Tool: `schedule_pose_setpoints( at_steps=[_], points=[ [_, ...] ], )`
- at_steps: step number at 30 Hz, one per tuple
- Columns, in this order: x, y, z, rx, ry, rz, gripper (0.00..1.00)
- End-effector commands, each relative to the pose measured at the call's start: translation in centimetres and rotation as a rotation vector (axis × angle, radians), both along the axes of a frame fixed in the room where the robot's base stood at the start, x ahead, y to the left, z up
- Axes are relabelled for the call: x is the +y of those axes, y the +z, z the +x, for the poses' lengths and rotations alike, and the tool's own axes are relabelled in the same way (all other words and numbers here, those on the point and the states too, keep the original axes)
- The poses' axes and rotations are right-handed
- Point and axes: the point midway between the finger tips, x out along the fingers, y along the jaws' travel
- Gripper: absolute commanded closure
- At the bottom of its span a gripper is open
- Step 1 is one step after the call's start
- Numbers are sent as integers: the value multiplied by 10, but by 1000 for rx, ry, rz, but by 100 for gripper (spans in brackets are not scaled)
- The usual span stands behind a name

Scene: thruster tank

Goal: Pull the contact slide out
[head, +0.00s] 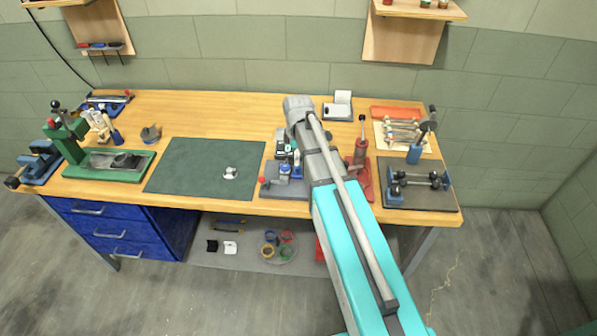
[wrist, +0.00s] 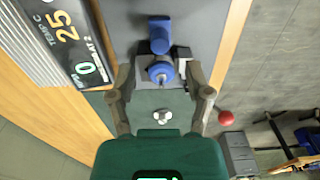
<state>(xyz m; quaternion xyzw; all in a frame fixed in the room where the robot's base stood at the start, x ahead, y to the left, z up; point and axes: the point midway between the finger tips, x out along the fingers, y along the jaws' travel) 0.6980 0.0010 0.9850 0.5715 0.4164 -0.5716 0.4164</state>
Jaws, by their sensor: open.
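A blue knobbed part (wrist: 160,70), which looks like the contact slide, stands on a grey base plate in the wrist view. My gripper (wrist: 158,82) is open, with one finger on each side of this part. I cannot tell whether either finger touches it. In the head view, the grey base plate (head: 287,188) with blue parts (head: 284,170) sits at the front of the bench, right of the green mat. My arm and wrist hide much of that area, and my fingers cannot be made out there.
A red ball knob (wrist: 225,118) sits close to the right finger. A display box (wrist: 75,45) reading 25 and 0 stands at the left. The green mat (head: 190,165) holds a small white piece. A red-based press (head: 360,165) stands close on the right.

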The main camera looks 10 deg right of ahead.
Motion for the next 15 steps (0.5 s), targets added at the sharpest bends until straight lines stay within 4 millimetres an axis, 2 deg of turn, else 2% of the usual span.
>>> schedule_pose_setpoints(
  at_steps=[1, 15],
  points=[
    [0, -8, 0, 0, 0, 0, 35],
    [-1, -43, 0, 0, -1, 0, 35]
  ],
)
